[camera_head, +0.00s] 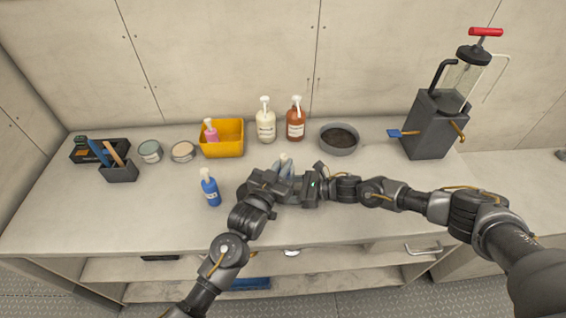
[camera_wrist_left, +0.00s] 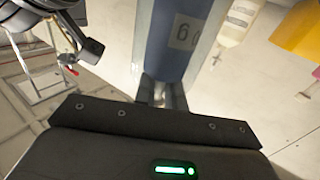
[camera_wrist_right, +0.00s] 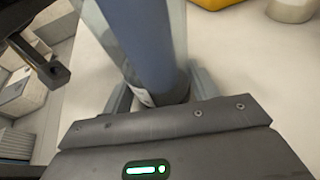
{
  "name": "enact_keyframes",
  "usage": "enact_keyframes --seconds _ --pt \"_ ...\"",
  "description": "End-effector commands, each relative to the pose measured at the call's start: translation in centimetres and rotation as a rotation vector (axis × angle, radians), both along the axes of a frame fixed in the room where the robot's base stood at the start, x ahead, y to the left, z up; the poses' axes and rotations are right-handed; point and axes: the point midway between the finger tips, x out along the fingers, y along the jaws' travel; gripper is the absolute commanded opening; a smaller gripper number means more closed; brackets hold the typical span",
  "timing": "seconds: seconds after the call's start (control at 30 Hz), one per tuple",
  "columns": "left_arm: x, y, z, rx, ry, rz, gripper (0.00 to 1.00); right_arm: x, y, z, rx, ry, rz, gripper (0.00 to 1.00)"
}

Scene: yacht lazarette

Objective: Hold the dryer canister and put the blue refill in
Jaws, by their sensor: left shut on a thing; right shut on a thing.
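The dryer canister (camera_head: 284,171) stands between my two grippers in the head view, mostly hidden by them. A clear wall shows around a blue body, the blue refill, in the left wrist view (camera_wrist_left: 178,38) and the right wrist view (camera_wrist_right: 140,42). The refill appears to be inside the canister; how deep I cannot tell. My left gripper (camera_head: 279,180) is shut at the canister, its fingers at the base of the blue shape in its wrist view. My right gripper (camera_head: 299,183) is shut at it from the other side.
A blue pump bottle (camera_head: 210,188) stands left of my grippers. Behind are a yellow bin (camera_head: 222,147), a cream bottle (camera_head: 266,124), a brown bottle (camera_head: 296,122) and a grey bowl (camera_head: 339,140). A pump unit (camera_head: 434,125) stands right. The left front counter is clear.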

Motion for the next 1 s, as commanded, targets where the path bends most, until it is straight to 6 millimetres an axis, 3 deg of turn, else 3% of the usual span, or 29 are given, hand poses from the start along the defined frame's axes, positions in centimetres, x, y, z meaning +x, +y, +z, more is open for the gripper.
enact_keyframes --seconds 0.23,0.27,0.43,0.77,1.0 --pt "0.0 0.0 -0.2 0.001 0.003 0.0 0.0 0.0 0.0 0.0 0.001 0.0 0.0 0.41" --pt "0.0 0.0 -0.2 0.001 0.003 0.0 0.14 0.0 0.0 0.1 0.001 0.0 0.0 0.41" --pt "0.0 0.0 -0.2 0.002 0.003 0.0 0.37 0.0 0.0 0.1 0.002 0.0 0.001 0.41" --pt "-0.5 0.3 -0.4 0.004 0.007 0.0 0.37 0.0 0.0 0.1 0.002 0.0 0.001 0.41" --pt "-4.2 2.4 -0.5 0.004 0.008 0.0 0.37 0.1 0.0 0.1 0.001 -0.001 -0.001 0.42"
